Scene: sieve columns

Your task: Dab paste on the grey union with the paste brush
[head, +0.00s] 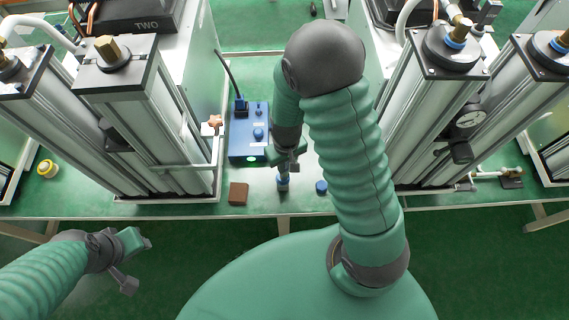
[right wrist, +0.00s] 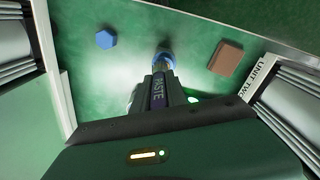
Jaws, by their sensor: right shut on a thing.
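My right gripper (head: 286,164) points down near the bench's front edge. In the right wrist view (right wrist: 160,88) it is shut on a dark upright thing marked PASTE, apparently the paste brush (right wrist: 158,92). A blue round part (right wrist: 163,57) shows beyond the fingers; it also shows in the head view (head: 282,182). I cannot tell whether it belongs to the brush or is a pot under it. Bristles are not clearly seen. My left gripper (head: 136,262) is empty, its fingers apart, in front of the bench. I cannot pick out the grey union for certain.
A blue box (head: 247,135) with a green light stands left of my right gripper. A brown block (head: 238,193) and a blue hexagonal piece (head: 321,187) lie near the front edge. Tall columns (head: 125,120) rise left and right (head: 435,110). An orange knob (head: 215,121) juts from the left unit.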

